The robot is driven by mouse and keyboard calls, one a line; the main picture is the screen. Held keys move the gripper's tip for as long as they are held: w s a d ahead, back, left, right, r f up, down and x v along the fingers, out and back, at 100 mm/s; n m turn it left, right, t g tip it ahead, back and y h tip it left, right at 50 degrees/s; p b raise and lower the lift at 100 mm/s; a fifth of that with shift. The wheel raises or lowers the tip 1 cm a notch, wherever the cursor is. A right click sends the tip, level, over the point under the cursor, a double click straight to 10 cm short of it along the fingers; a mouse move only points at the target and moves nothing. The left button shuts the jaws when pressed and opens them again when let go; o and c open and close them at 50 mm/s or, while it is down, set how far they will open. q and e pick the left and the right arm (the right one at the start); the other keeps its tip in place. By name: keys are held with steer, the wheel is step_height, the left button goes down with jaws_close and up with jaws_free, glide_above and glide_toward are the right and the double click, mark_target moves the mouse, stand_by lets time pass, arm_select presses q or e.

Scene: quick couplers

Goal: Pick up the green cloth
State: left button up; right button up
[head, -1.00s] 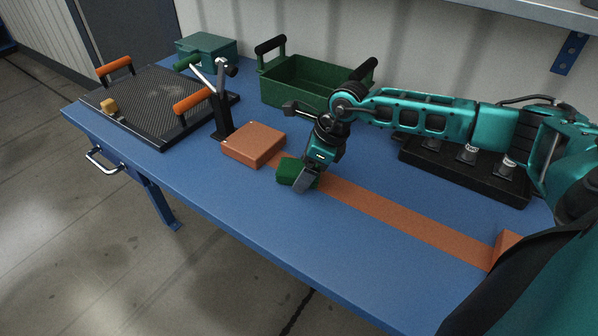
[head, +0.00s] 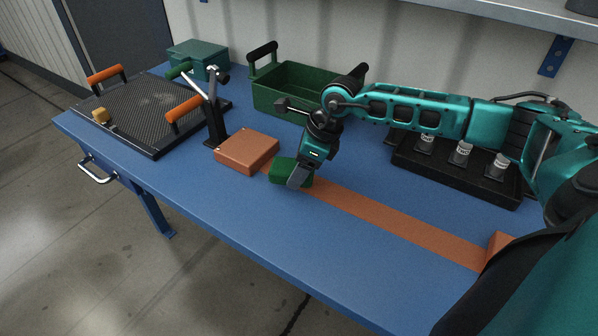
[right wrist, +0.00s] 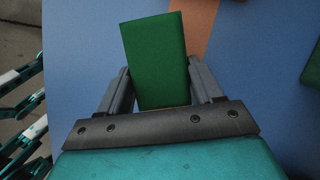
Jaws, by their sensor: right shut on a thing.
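The green cloth (head: 284,170) looks like a small, thick, dark green folded block. My right gripper (head: 300,177) is shut on it, just right of the orange box on the blue table. In the right wrist view, the green cloth (right wrist: 157,58) stands between the two grey fingers of my right gripper (right wrist: 160,88), tilted a little. It seems to be slightly above the table, but the gap beneath it is hard to see.
The orange box (head: 247,151) is close left of the cloth, with an orange strip (head: 400,228) running right from it. A green crate (head: 290,90), a black rack (head: 460,172) and a black tray (head: 150,110) with orange handles stand around. The front table strip is clear.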

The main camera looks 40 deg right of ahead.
step_height(320, 180, up, 18)
steer(key=p, duration=0.2)
